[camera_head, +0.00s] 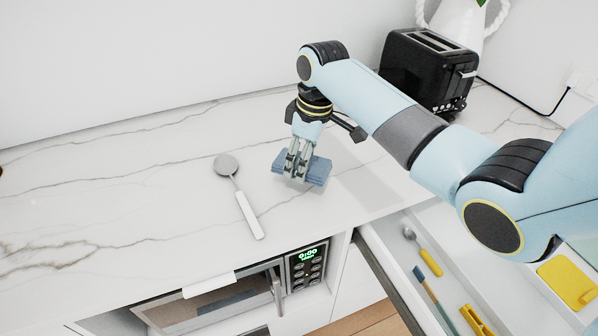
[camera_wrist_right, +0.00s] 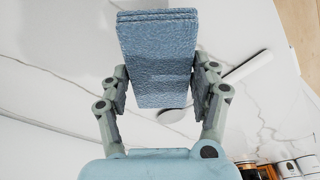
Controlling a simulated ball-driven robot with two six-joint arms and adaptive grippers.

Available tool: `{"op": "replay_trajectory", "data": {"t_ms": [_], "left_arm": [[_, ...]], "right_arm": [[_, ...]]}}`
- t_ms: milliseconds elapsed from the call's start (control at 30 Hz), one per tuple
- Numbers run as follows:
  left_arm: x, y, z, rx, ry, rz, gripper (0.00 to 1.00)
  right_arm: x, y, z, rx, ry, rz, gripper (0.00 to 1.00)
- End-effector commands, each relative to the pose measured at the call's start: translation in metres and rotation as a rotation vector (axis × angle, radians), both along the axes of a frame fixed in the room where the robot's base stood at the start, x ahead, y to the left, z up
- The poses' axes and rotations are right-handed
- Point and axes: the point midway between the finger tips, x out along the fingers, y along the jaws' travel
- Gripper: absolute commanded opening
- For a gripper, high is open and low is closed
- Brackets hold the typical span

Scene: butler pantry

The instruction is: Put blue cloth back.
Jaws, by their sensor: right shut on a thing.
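The blue cloth (camera_head: 318,170) is a small folded block. My right gripper (camera_head: 298,168) is shut on it over the white marbled counter. The right wrist view shows the cloth (camera_wrist_right: 157,60) between the two fingers of the right gripper (camera_wrist_right: 160,95). From the head view I cannot tell for sure whether the cloth touches the counter or hangs just above it. My left gripper is not in view.
A spoon with a white handle (camera_head: 249,214) lies left of the cloth. A black toaster (camera_head: 425,72) and white vase (camera_head: 458,20) stand behind my arm. Below the counter are a microwave (camera_head: 215,301) and an open drawer (camera_head: 378,262) holding several utensils. The counter's left is clear.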

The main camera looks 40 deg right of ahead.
Motion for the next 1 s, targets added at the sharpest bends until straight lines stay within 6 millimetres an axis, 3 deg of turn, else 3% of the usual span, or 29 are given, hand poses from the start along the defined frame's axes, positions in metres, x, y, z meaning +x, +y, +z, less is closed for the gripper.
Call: {"op": "replay_trajectory", "data": {"t_ms": [133,400,767,800,933,1000], "left_arm": [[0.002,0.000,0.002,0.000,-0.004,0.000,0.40],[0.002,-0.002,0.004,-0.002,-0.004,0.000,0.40],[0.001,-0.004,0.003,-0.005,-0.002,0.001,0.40],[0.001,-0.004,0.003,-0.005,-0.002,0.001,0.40],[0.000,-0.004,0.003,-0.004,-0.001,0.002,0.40],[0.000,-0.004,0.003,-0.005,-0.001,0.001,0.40]], "right_arm": [[0.003,0.007,-0.008,0.000,0.001,0.000,0.33],[0.003,0.007,-0.043,0.000,0.001,0.000,0.33],[0.003,0.007,-0.048,0.000,0.000,0.000,0.33],[0.003,0.007,-0.048,0.000,-0.001,0.000,0.67],[0.003,0.007,-0.047,-0.001,-0.001,0.000,0.84],[0.003,0.007,-0.047,0.000,0.000,0.000,0.86]]}}
